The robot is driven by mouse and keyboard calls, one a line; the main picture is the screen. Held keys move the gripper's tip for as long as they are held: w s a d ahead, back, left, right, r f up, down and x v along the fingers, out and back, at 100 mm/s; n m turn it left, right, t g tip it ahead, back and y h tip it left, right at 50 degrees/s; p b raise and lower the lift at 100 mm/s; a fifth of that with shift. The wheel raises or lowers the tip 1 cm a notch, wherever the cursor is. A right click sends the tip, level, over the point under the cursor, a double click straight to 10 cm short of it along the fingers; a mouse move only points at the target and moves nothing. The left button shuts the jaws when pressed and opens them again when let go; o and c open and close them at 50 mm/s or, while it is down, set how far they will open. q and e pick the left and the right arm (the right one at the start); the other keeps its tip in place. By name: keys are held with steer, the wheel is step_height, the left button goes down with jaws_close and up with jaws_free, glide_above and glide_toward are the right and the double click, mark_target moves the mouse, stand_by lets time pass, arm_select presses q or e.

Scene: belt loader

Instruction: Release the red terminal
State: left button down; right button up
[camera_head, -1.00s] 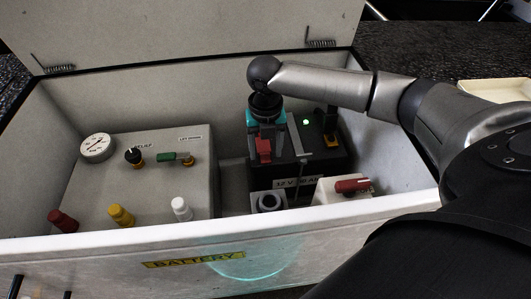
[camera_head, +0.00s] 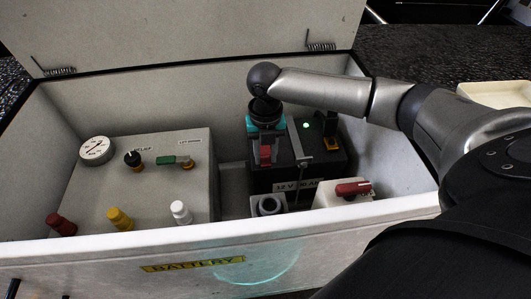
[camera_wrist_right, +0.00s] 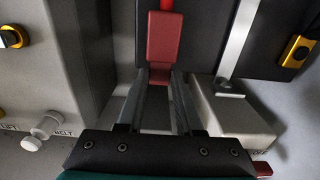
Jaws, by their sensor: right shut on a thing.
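The red terminal (camera_head: 265,155) is a small red block on the dark battery (camera_head: 318,160) inside the open box. In the right wrist view the red terminal (camera_wrist_right: 164,45) stands upright in the picture, with a bright red cable at its far end. My right gripper (camera_head: 265,146) reaches down into the box from above. In the wrist view my right gripper (camera_wrist_right: 160,78) has its two grey fingers converging on the near end of the red terminal, shut on it. My left gripper is not in view.
A metal hold-down bar (camera_head: 302,145) crosses the battery beside the terminal. A yellow-footed black terminal (camera_head: 332,142) stands to its right. A red rotary switch (camera_head: 353,188) is in front. A grey panel (camera_head: 140,190) with a gauge and knobs fills the left. White box walls (camera_head: 110,255) surround everything.

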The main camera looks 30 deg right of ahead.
mark_target(264, 151)
jaws_close()
stand_by(0.7)
steer(key=shift+r, duration=0.15)
